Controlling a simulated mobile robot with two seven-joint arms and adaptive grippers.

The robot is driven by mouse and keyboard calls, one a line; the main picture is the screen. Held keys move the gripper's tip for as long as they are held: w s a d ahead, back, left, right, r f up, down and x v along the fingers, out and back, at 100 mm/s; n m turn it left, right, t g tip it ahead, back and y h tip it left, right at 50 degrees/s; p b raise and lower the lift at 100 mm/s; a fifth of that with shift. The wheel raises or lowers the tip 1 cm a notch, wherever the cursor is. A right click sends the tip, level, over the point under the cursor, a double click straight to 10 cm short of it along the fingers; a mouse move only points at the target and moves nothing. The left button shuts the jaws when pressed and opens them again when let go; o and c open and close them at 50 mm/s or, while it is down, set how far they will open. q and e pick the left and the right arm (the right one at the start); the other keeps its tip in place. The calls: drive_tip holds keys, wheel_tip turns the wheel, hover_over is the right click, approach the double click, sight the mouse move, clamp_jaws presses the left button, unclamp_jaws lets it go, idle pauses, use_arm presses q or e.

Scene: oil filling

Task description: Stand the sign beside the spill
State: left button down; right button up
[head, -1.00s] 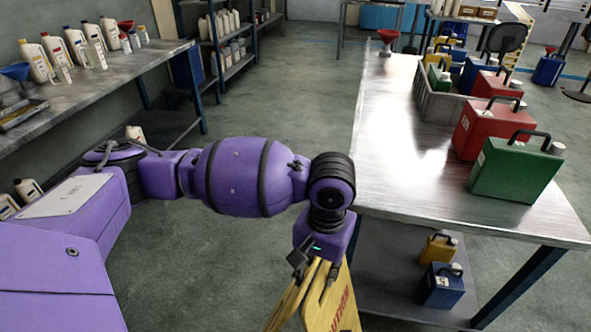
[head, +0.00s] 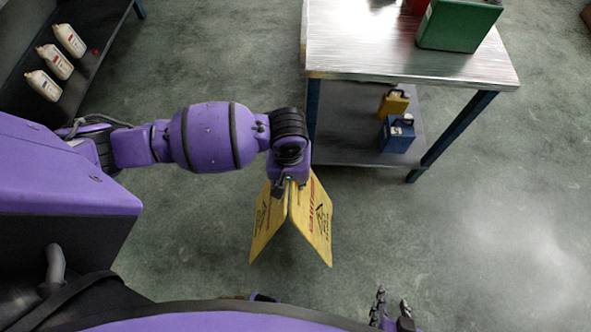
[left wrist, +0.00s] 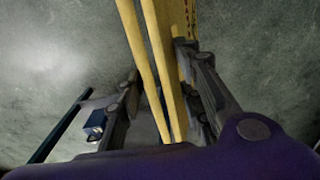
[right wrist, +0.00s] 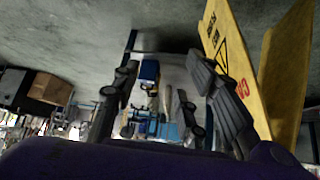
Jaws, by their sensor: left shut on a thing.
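The yellow caution sign (head: 319,222) is a two-panel folding board with dark lettering. It hangs upright below my left gripper (head: 290,182), its panels spread at the bottom. In the left wrist view my left gripper (left wrist: 160,70) is shut around the sign's top edges (left wrist: 158,50). The sign also shows at the right of the right wrist view (right wrist: 232,65). My right gripper (head: 391,312) is low at the bottom of the head view, apart from the sign; its fingers stand open and empty (right wrist: 160,95). A pale, shiny floor patch (head: 525,260) at the right may be the spill; its edges are unclear.
A metal table (head: 400,62) with a green can (head: 458,25) stands just beyond the sign. Its lower shelf (head: 345,135) holds a yellow can (head: 393,103) and a blue can (head: 397,134). White bottles (head: 55,62) stand on a shelf at left. Floor right of the sign is clear.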

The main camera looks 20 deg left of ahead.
use_arm(q)
drive_tip(key=w+a+f+b, duration=0.2)
drive_tip(key=w+f, duration=0.8)
drive_tip(key=f, duration=0.1)
drive_tip(key=shift+b, duration=0.4)
drive_tip(key=shift+f, duration=0.1)
drive_tip(key=c, duration=1.2)
unclamp_jaws()
drive_tip(key=shift+f, duration=0.1)
